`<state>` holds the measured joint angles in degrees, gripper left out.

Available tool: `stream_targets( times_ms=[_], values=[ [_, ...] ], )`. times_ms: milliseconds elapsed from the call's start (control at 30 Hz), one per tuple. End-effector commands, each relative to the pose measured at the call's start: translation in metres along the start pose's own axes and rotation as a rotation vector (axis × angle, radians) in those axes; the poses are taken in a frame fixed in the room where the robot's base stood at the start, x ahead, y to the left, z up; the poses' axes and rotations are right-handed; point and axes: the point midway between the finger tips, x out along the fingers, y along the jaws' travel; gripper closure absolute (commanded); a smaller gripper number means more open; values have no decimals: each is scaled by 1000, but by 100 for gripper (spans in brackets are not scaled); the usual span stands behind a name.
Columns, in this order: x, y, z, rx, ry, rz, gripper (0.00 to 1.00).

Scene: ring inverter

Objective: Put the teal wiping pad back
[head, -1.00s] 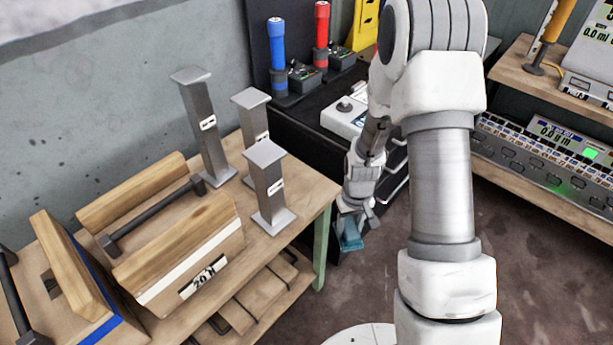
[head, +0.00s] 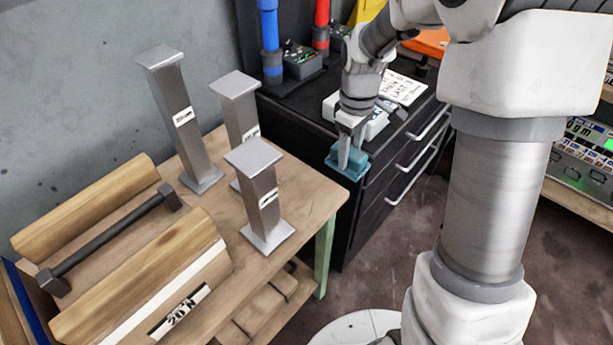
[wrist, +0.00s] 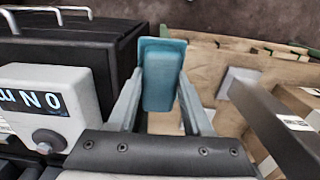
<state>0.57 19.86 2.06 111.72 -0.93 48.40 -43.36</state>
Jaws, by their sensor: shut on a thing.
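The teal wiping pad (head: 347,163) is held in my gripper (head: 352,152), near the left front corner of the black drawer cabinet. In the wrist view the teal pad (wrist: 162,72) sits between the two fingers of my gripper (wrist: 162,95), which are shut on it. The pad is held up in the air, with the wooden table (wrist: 210,58) below and to the right in that view. Part of the pad is hidden behind the fingers in the head view.
The black drawer cabinet (head: 372,205) carries a white device (head: 376,125), also in the wrist view (wrist: 45,105). Several grey metal posts (head: 262,200) stand on the wooden table (head: 305,215). A wooden block marked 20 N (head: 150,275) lies at the left.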

Motion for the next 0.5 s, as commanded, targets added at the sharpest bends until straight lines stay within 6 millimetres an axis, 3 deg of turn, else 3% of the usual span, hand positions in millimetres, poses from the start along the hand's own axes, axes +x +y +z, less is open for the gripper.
stream_targets(
  times_ms=[300,500],
  values=[
    [47,-28,-68,-3,-1,-1,100],
    [58,-36,-89,0,0,0,100]
  ],
)
